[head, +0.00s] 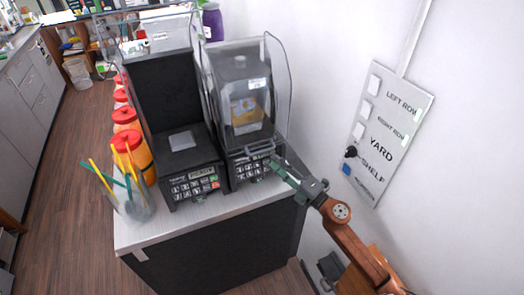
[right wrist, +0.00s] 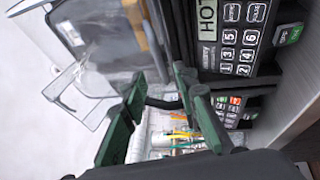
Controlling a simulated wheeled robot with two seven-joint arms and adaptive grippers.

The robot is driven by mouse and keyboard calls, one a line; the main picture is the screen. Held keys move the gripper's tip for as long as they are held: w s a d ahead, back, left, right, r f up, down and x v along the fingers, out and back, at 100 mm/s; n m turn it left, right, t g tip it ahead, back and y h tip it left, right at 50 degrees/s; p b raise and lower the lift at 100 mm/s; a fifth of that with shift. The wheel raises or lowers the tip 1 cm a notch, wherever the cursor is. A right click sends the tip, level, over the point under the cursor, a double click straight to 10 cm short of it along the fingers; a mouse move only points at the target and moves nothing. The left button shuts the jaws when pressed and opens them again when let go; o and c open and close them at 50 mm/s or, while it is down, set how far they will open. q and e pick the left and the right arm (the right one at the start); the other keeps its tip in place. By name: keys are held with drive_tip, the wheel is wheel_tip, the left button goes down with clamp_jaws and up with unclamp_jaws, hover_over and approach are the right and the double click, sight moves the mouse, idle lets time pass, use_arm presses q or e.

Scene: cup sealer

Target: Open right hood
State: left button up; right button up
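The right machine (head: 250,152) is black with a keypad. Its clear grey hood (head: 262,62) is down over a jar (head: 246,107) with a yellow label. The hood also shows at the upper left of the right wrist view (right wrist: 98,40). My right gripper (head: 275,166) is at the hood's lower front right corner, just above the keypad's right side. In the right wrist view its green fingers (right wrist: 163,112) are spread, with a dark edge of the hood or machine close by their tips. I cannot tell whether they touch it. My left gripper is not in view.
A second black machine (head: 188,163) stands directly left, with its clear hood (head: 168,28) up. Orange bottles with red caps (head: 128,121) and a glass of straws (head: 137,207) stand at the counter's left edge. A white wall with a sign (head: 388,130) limits room on the right.

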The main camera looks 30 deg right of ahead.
sight(263, 152)
drive_tip(key=p+x, duration=0.1)
drive_tip(key=x, duration=0.6)
drive_tip(key=shift+w+a, duration=0.2)
drive_tip(key=shift+w, duration=0.15)
drive_tip(key=shift+r, duration=0.1)
drive_tip(key=c, duration=0.7)
clamp_jaws()
drive_tip(key=shift+d+r, duration=0.1)
drive_tip(key=shift+r, duration=0.05)
